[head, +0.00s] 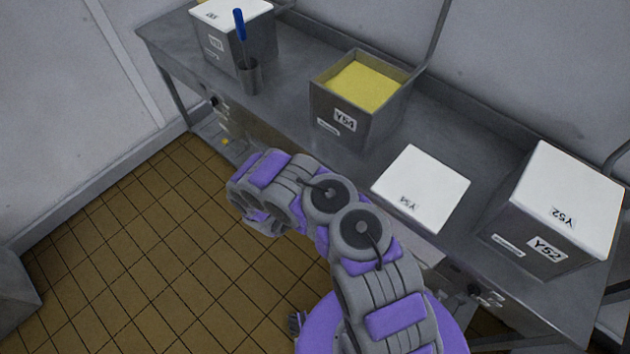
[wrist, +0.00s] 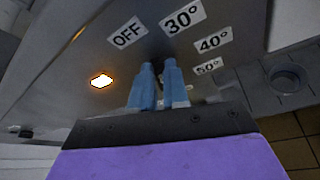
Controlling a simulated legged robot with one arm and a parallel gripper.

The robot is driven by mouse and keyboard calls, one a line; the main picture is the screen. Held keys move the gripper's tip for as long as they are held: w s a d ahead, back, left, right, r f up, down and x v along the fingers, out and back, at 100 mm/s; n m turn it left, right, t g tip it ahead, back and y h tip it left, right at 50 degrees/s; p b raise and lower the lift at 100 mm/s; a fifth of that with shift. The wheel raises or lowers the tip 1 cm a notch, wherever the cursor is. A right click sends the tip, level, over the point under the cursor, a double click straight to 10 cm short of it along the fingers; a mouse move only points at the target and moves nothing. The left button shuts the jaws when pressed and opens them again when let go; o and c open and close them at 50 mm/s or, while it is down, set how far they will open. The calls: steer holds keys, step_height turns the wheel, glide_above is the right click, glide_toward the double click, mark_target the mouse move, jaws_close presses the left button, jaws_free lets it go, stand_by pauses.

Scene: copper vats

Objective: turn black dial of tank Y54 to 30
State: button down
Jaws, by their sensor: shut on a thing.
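Tank Y54 (head: 322,115) is an open grey metal box with yellow contents, standing on the bench in the head view. Its white lid (head: 425,185), also marked Y54, lies to its right. In the wrist view my gripper (wrist: 160,68) has its blue fingers close together at the control panel, just below the OFF (wrist: 129,33) and 30° (wrist: 183,17) labels. It is shut on the dial, which the fingers almost wholly hide, so its pointer setting cannot be read. In the head view my arm reaches down to the bench front and the fingertips are hidden.
An orange lamp (wrist: 101,81) glows left of the fingers. The 40° (wrist: 213,40) and 50° (wrist: 208,67) labels are to the right. Covered tank Y52 (head: 540,240) stands at right. Another covered tank (head: 245,45) and a cup (head: 250,77) with a blue-handled tool stand at left. Tiled floor is clear at left.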

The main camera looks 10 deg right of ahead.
steer(key=shift+s+d+f+m+t+y+b, duration=0.15)
steer(key=shift+m+t+b, duration=0.3)
steer(key=shift+m, duration=0.25)
steer(key=shift+s+d+f+m+t+y+b, duration=0.15)
steer(key=shift+m+t+b, duration=0.25)
steer(key=shift+m, duration=0.3)
steer(key=c, duration=1.1)
jaws_free()
steer(key=shift+p+v, duration=3.1)
steer(key=shift+v, duration=5.65)
steer(key=shift+s+f, duration=0.1)
steer(key=shift+f, duration=0.05)
